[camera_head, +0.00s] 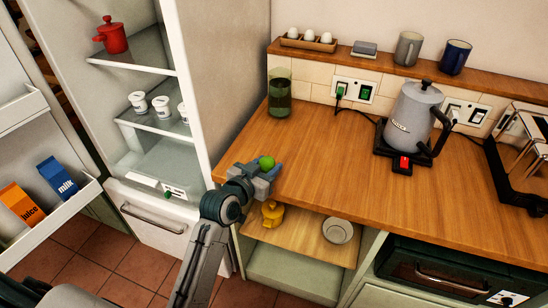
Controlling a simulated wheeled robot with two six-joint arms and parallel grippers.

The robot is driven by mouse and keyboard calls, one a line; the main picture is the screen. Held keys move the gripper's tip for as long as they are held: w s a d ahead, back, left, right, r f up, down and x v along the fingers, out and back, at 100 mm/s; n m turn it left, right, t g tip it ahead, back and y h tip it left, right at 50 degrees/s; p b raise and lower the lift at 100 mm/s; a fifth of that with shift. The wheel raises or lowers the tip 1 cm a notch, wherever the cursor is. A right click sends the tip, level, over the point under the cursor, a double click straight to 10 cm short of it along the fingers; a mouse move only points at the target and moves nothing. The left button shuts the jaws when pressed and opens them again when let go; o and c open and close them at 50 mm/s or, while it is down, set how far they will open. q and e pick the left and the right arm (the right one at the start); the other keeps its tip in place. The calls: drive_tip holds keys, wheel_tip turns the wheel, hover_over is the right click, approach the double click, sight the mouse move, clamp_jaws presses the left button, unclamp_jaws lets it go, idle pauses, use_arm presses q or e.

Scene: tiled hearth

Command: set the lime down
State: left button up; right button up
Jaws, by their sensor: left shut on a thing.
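The lime (267,162) is a small green round thing at the left front part of the wooden counter (330,170). My left gripper (264,171) is shut on the lime at the counter's left edge. From this view I cannot tell whether the lime touches the counter or is held just above it. The gripper's fingers hide the lime's lower part. My right gripper does not show.
A green glass jar (280,93) stands on the counter behind the gripper. A grey kettle (413,112) sits on its base farther right. The open fridge (150,150) is at the left. The counter between lime and kettle is clear. A yellow pot (272,213) sits on the shelf below.

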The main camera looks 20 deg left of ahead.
use_arm(q)
drive_tip(key=s+b, duration=0.1)
drive_tip(key=s, duration=0.7)
drive_tip(key=shift+r, duration=0.35)
idle(0.4)
